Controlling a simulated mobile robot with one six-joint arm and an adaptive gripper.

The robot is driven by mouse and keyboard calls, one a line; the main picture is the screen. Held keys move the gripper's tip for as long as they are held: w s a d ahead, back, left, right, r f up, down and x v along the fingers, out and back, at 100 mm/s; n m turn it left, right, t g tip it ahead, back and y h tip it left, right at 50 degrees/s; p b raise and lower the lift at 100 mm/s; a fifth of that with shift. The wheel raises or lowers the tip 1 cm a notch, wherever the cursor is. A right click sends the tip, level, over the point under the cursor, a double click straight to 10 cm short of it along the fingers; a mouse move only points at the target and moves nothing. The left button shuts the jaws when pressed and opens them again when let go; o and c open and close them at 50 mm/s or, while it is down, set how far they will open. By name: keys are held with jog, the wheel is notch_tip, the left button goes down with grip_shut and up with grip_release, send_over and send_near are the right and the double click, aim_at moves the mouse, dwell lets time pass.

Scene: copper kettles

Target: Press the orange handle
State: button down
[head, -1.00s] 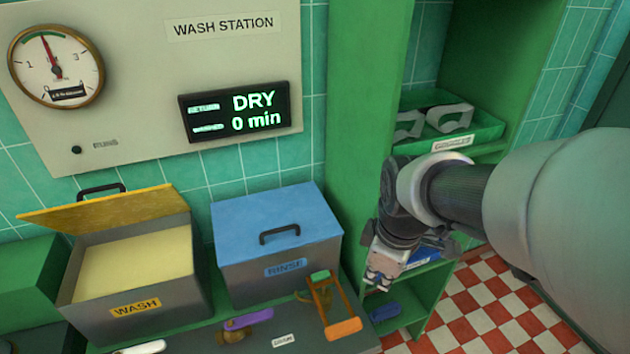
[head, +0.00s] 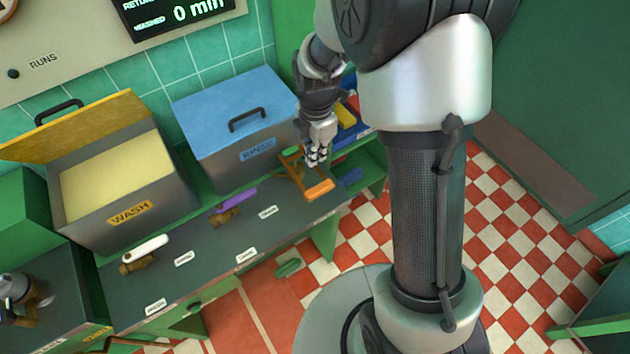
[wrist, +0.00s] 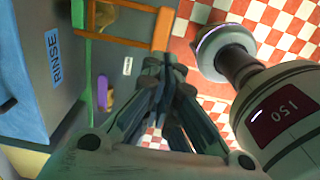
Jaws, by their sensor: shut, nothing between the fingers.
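The orange handle (head: 319,189) is the near end of a frame of thin orange bars on the grey counter, in front of the rinse box. In the wrist view the orange handle (wrist: 163,28) is at the top, beyond the fingertips. My gripper (head: 317,160) is shut and empty, and in the head view it overlaps the frame just behind the handle. In the wrist view my gripper (wrist: 163,66) shows apart from the handle. The gripper hides part of the frame in the head view; its exact height above the handle is unclear.
A purple handle (head: 236,200) and a white handle (head: 146,248) are farther left on the counter (head: 215,260). The blue-lidded rinse box (head: 238,125) stands behind, with the open wash box (head: 120,200) beside it. A green shelf is on the right. Checkered floor lies in front.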

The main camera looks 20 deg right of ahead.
aim_at(316, 190)
jog(key=shift+f, duration=0.1)
notch_tip(316, 190, down, 14)
jog(key=b, duration=0.4)
dwell(0.3)
jog(key=f+b, duration=0.1)
jog(key=f, duration=0.1)
jog(key=f+b, duration=0.2)
jog(key=f, duration=0.1)
jog(key=f+b, duration=0.1)
jog(key=f, duration=0.1)
jog(key=shift+s+f, duration=0.15)
jog(key=shift+s, duration=0.25)
